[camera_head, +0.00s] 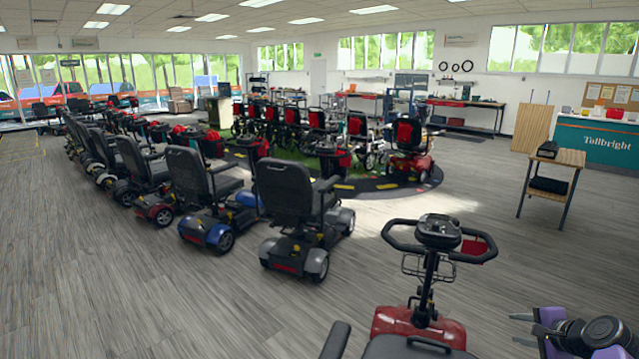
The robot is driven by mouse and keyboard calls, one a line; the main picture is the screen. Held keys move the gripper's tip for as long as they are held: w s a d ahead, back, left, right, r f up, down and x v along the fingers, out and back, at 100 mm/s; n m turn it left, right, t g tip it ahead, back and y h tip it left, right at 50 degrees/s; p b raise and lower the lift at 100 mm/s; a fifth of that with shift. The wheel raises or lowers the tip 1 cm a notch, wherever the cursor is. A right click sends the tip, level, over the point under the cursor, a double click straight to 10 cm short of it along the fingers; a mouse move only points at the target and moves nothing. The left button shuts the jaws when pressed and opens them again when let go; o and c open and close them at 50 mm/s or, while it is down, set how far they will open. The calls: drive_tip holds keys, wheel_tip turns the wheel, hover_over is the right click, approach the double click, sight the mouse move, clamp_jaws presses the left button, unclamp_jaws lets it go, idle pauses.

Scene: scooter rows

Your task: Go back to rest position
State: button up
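My gripper (520,330) is at the lower right, pointing left, at the end of my purple and black arm, which the frame edge partly cuts off. Its two thin grey fingers are apart, with nothing seen between them. A red scooter (420,326) stands close by to its left, with black looped handlebars, a wire basket and part of a black seat in view. The fingers appear clear of the scooter.
A row of black-seated scooters (290,200) runs back to the left. More scooters stand around a green mat (283,175). A small wooden table (558,157) and the Tollbright counter (597,143) are at the right. Grey floor (130,275) is open at the left front.

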drive_tip(key=s+a+f+n+t+h+b, duration=0.1)
drive_tip(key=s+a+f+n+t+h, duration=0.15)
drive_tip(key=s, duration=0.45)
drive_tip(key=s+a+f+n+t+h+b, duration=0.1)
drive_tip(key=s+f+n+h, duration=0.3)
drive_tip(key=s, duration=0.3)
drive_tip(key=s+a+r+n+t+y+b, duration=0.1)
drive_tip(key=s+a+r+n+b, duration=0.15)
drive_tip(key=s+a, duration=0.7)
drive_tip(key=s+a+r+n+t+y+b, duration=0.15)
drive_tip(key=s+a+r+n, duration=0.35)
drive_tip(key=s, duration=0.7)
drive_tip(key=s+a+n+t+y+b, duration=0.1)
drive_tip(key=s+a+n+y, duration=0.15)
drive_tip(key=s+a, duration=0.75)
drive_tip(key=s+a+f+n+g+b, duration=0.1)
drive_tip(key=s+a+f+g+b, duration=0.1)
drive_tip(key=s, duration=0.7)
drive_tip(key=shift+s+a+f+y, duration=0.15)
drive_tip(key=shift+s+f+y, duration=0.1)
drive_tip(key=shift+f+y, duration=0.15)
